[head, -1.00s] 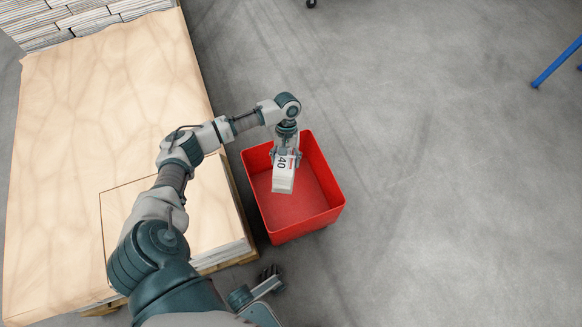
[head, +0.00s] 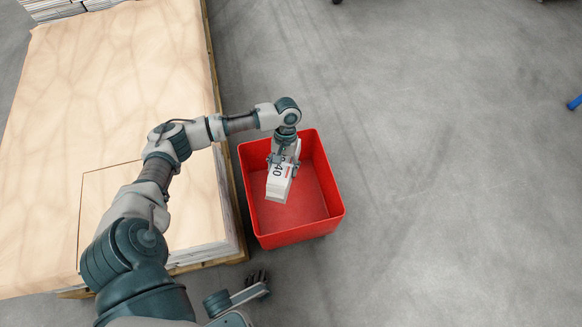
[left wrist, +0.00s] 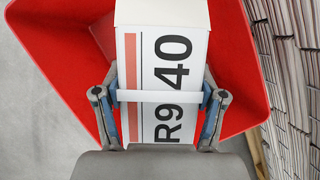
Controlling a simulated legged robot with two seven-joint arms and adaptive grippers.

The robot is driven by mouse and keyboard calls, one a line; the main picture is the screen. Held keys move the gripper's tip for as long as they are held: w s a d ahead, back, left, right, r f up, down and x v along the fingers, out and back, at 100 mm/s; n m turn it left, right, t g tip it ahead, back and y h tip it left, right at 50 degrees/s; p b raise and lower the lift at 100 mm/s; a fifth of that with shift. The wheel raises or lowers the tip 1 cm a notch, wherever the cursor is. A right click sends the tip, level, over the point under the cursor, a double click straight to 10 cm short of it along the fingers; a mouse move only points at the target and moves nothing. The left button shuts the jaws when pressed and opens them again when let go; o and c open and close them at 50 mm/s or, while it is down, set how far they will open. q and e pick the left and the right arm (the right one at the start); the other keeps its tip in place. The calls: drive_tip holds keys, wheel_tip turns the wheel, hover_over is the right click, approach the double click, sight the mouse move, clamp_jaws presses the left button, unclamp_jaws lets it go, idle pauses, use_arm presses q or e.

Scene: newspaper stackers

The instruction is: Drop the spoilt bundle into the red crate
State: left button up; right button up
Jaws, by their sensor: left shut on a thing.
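The red crate (head: 291,235) stands on the floor, and the part of its inside that I see is empty. The bundle (head: 279,185) is a white block with a black "R9 40" label and a red stripe. My left gripper (head: 283,166) is shut on it and holds it over the crate, slightly tilted. In the left wrist view the bundle (left wrist: 172,65) sits between both fingers of the gripper (left wrist: 160,97), with a white strap across it and the red crate (left wrist: 60,55) behind. My right gripper (head: 258,278) shows small and dark at the bottom; its jaws are unclear.
A pallet with a tan paper sheet (head: 110,95) lies left of the crate, with stacked newspapers (head: 50,10) at its far end. A lower stack (head: 195,215) is near the crate's left side. Grey floor to the right is clear; a blue leg (head: 574,103) shows far right.

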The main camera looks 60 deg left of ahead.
use_arm(q)
drive_tip(key=o, duration=1.7)
drive_tip(key=shift+r, duration=0.15)
drive_tip(key=shift+o, duration=1)
drive_tip(key=shift+f, duration=0.2)
drive_tip(key=v, duration=1.2)
